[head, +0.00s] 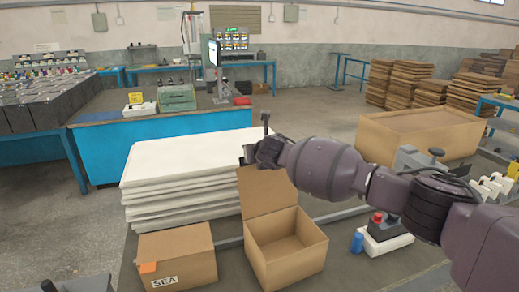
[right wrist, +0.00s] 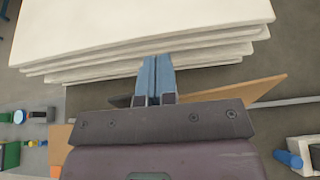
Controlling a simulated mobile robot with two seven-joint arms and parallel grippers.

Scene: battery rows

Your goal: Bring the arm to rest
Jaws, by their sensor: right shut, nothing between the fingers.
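My right arm reaches in from the right side of the head view, purple and dark grey. Its gripper (head: 250,153) is above the open cardboard box (head: 285,258), in front of the stack of white sheets (head: 165,190). In the right wrist view the two blue-grey fingers (right wrist: 157,65) are together with nothing between them, and they point toward the edge of the white stack (right wrist: 150,25). My left gripper is not seen in the head view.
A closed cardboard box marked SEA (head: 172,262) stands left of the open box. A red button box and a blue cylinder (head: 357,242) sit under my right arm. A large open carton (head: 415,138) is behind it. A blue bench (head: 165,140) stands beyond the stack.

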